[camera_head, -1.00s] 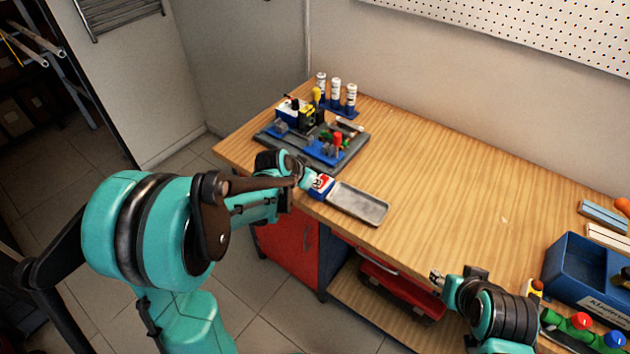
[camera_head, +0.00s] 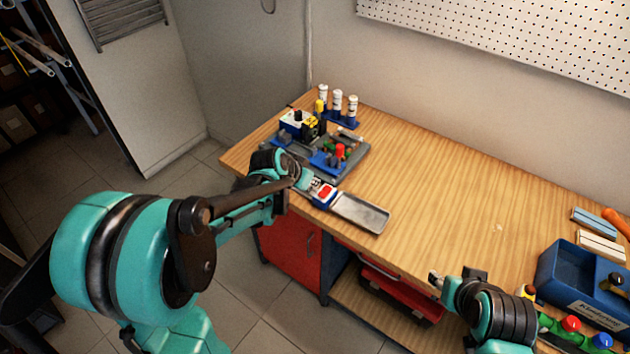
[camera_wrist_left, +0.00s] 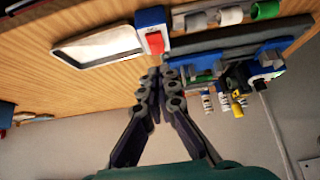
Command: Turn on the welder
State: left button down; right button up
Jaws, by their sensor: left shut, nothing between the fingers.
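The welder appears to be the bench unit on a grey base plate (camera_head: 350,160), with blue, yellow-black and white parts and a red knob (camera_head: 340,151); which part is the welder proper I cannot tell. A small white and blue block with a red face (camera_head: 325,193) sits at its near edge; in the left wrist view its red part (camera_wrist_left: 155,42) is just ahead of the fingertips. My left gripper (camera_wrist_left: 163,78) is shut and empty, close to the block and base plate. My right gripper (camera_head: 456,277) is open and empty over the bench's front edge.
A shallow metal tray (camera_head: 362,214) lies beside the block. Several white bottles (camera_head: 337,102) stand behind the unit. A blue bin (camera_head: 570,268) and coloured tools are at the right. The bench (camera_head: 450,180) is clear in the middle.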

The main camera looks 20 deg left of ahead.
pick_arm(q)
jog(key=s+f+p+v, duration=0.1)
jog(key=v, duration=0.6)
jog(key=shift+p, duration=0.3)
jog(key=shift+s, duration=0.1)
jog(key=s+d+f+n+y+b, duration=0.1)
jog(key=s+n+b, duration=0.1)
jog(key=s, duration=0.7)
jog(key=s+d+f+n+y+b, duration=0.1)
jog(key=s+b, duration=0.3)
jog(key=s, duration=0.4)
jog(key=shift+s+f+n+y, duration=0.3)
jog(key=shift+s+f+n, duration=0.1)
jog(key=shift+f+n, duration=0.15)
jog(key=shift+d+f, duration=0.1)
jog(key=shift+d, duration=0.05)
dwell(0.3)
